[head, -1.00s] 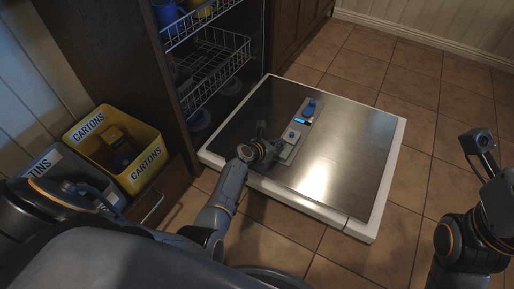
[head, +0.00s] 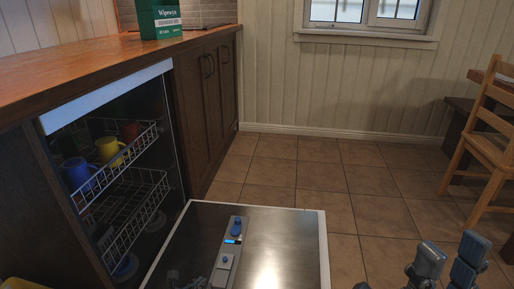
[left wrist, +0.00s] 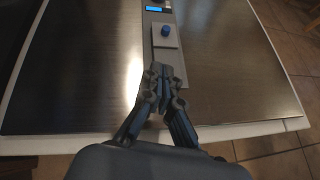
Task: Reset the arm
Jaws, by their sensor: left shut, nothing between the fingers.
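My left gripper (left wrist: 161,73) is shut and empty in the left wrist view, its tips over the near end of the grey dispenser strip. In the head view only a dark part of it (head: 186,280) shows at the bottom edge. My right gripper (head: 447,264) is at the bottom right of the head view, its two fingers apart with nothing seen between them. The rest of both arms is out of the head view.
The dishwasher door (head: 285,228) lies open, with a dispenser strip (head: 228,250) bearing blue caps. Wire racks (head: 128,190) hold a yellow mug (head: 110,149) and a blue mug (head: 78,174). A green box (head: 160,18) stands on the counter (head: 70,55). A chair (head: 490,150) stands right; tiled floor is clear.

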